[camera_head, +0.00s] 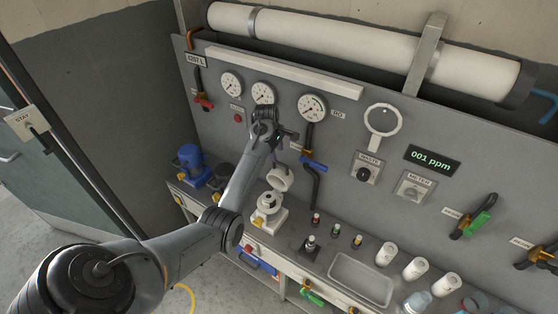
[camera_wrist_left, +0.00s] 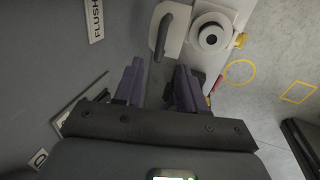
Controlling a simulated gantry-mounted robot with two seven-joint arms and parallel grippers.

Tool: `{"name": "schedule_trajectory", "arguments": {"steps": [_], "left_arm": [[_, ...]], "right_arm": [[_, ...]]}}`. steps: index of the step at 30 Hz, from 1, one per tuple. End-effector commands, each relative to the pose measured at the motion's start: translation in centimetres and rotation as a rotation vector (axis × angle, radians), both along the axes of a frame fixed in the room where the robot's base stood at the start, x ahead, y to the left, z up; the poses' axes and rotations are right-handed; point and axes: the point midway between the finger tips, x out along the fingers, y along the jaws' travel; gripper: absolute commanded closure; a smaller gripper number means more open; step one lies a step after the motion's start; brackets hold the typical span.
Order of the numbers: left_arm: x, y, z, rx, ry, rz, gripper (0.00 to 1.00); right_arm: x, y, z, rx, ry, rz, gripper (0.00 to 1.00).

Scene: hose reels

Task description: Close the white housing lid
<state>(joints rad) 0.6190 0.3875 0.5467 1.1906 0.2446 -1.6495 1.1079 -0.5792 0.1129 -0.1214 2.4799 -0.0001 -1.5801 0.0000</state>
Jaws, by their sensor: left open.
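The white housing (camera_head: 267,206) stands on the bench ledge, its round top exposed. Its white lid (camera_head: 280,178) is raised, standing open behind the housing against the panel. In the left wrist view the housing (camera_wrist_left: 211,39) shows from above with a dark round opening, and the pale lid (camera_wrist_left: 173,42) lies beside it with a dark grey curved bar across it. My left gripper (camera_head: 288,134) is above the lid, close to the panel. Its two purple fingers (camera_wrist_left: 159,82) are apart with nothing between them, short of the lid. My right gripper is in neither view.
Blue (camera_head: 188,157) and black (camera_head: 222,176) housings stand left of the white one, near my arm. Gauges (camera_head: 263,92) and a dark pipe with a blue valve handle (camera_head: 314,164) are on the panel. Small bottles and a tray (camera_head: 361,279) are to the right.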

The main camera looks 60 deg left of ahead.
Motion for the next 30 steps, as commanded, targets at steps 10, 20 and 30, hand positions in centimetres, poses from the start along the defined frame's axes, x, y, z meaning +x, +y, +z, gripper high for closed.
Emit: {"name": "schedule_trajectory", "arguments": {"steps": [10, 20, 30], "left_arm": [[1.2, 0.6, -5.0, 0.0, 0.001, -0.001, 0.6], [1.6, 0.7, -6.7, 0.001, -0.001, -0.002, 0.6], [1.6, 0.7, -6.7, 0.001, 0.001, -0.001, 0.78]], "right_arm": [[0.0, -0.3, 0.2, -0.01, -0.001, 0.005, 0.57], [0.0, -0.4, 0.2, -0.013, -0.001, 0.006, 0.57], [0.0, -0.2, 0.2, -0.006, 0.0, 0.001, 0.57]]}}
